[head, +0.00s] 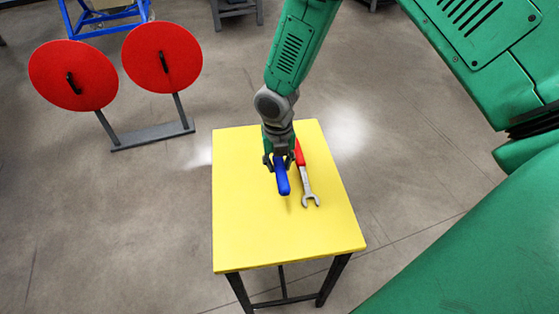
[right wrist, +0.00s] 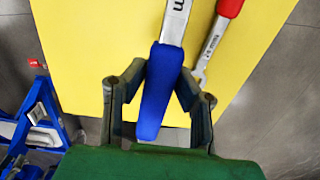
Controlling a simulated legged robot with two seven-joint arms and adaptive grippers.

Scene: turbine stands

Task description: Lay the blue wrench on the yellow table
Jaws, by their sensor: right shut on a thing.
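My right gripper (head: 281,163) is over the yellow table (head: 240,230), shut on the blue handle of the blue wrench (head: 283,181). In the right wrist view, the blue handle (right wrist: 161,92) sits between the two fingers, and its silver shaft points away over the yellow top (right wrist: 110,40). In the head view the gripper hides the wrench's metal part. I cannot tell whether the wrench touches the table. My left gripper is not in view.
A red-handled wrench (head: 306,181) lies on the table just right of the blue one. The table's left and front areas are clear. Two red discs (head: 72,76) (head: 162,57) stand on a grey frame at the back left.

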